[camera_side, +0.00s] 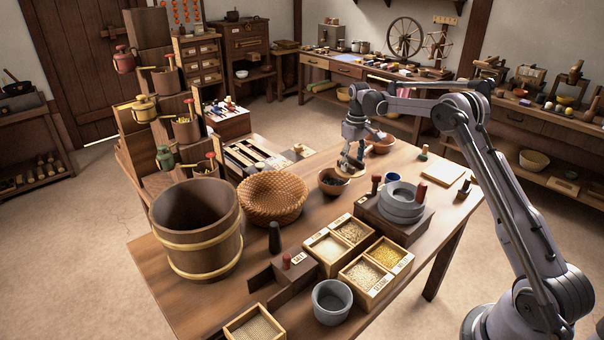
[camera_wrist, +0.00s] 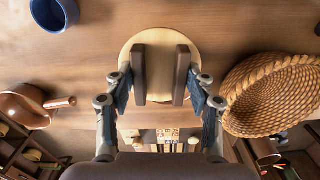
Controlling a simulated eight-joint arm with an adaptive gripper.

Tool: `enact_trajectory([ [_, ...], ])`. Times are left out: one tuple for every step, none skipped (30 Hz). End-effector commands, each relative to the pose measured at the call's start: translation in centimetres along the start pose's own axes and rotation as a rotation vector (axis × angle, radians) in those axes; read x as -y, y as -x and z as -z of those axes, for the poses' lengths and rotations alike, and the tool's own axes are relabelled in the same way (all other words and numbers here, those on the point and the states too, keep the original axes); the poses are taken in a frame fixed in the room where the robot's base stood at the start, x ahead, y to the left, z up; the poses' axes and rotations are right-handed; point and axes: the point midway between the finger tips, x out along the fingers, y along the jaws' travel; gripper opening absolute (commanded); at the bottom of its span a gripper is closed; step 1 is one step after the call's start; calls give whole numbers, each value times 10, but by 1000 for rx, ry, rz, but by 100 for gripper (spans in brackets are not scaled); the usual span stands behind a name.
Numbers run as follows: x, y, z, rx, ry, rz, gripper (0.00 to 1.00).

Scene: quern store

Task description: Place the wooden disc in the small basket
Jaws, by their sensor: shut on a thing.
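The wooden disc (camera_wrist: 160,48) is pale and round. In the wrist view it lies at the dark finger pads of my gripper (camera_wrist: 160,80), which is shut on it. In the side view my gripper (camera_side: 350,161) holds the disc (camera_side: 354,173) above the table, beside or partly over a dark bowl in the picture. The woven basket (camera_side: 272,187) is round and stands on the table left of my gripper. It shows at the right edge of the wrist view (camera_wrist: 272,92), apart from the disc. The pads hide part of the disc.
A large wooden tub (camera_side: 197,235) stands left of the basket. The dark bowl (camera_side: 331,188) is between basket and gripper. Grain boxes (camera_side: 326,257), a stone quern (camera_side: 402,205) and a grey pot (camera_side: 332,302) fill the near side. A blue cup (camera_side: 393,177) stands to the right.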

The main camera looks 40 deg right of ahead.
Motion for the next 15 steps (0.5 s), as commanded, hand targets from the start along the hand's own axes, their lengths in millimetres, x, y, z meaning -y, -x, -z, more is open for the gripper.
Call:
enact_trajectory([
  [24,0,12,0,15,0,23],
  [37,0,18,0,19,0,23],
  [54,0,26,0,25,0,23],
  [67,0,31,0,29,0,23],
  [80,0,36,0,34,0,23],
  [98,0,42,0,39,0,23],
  [111,-1,46,0,43,0,23],
  [124,-1,50,0,47,0,23],
  [141,-1,54,0,51,0,23],
  [152,-1,57,0,55,0,23],
  [164,-1,59,0,58,0,23],
  [178,-1,62,0,62,0,23],
  [188,-1,64,0,63,0,23],
  [196,-1,65,0,67,0,23],
  [207,-1,66,0,68,0,23],
])
